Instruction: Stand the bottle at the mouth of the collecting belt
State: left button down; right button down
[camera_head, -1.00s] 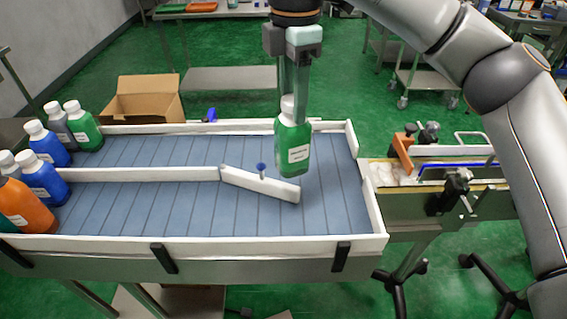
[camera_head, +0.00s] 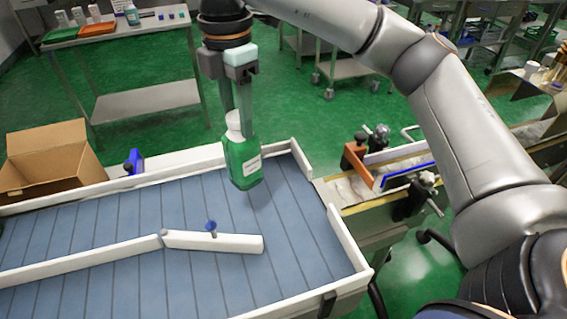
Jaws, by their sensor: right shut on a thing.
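A green bottle (camera_head: 243,164) with a white cap and a white label hangs upright in my right gripper (camera_head: 237,112). The gripper is shut on it around the cap and neck. The bottle is over the far right part of the blue slatted collecting belt (camera_head: 105,222), beyond the white angled guide (camera_head: 213,242). It looks a little above the belt; the exact gap is hard to tell. My left gripper is not in view.
White side rails (camera_head: 345,245) edge the belt. A narrow conveyor (camera_head: 345,190) with an orange block (camera_head: 357,163) and a blue bar joins at the right. An open cardboard box (camera_head: 48,165) stands at the left.

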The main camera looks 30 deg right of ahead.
jog(key=s+d+f, duration=0.3)
jog(key=d+f, duration=0.4)
jog(key=f, duration=0.3)
jog(key=shift+s+d+f, duration=0.3)
jog(key=shift+d, duration=0.05)
jog(key=shift+f, duration=0.15)
jog(key=shift+c, duration=1.9)
grip_release()
notch_tip(320, 180, up, 12)
jog(key=shift+r+p, duration=0.2)
jog(key=shift+p, duration=0.1)
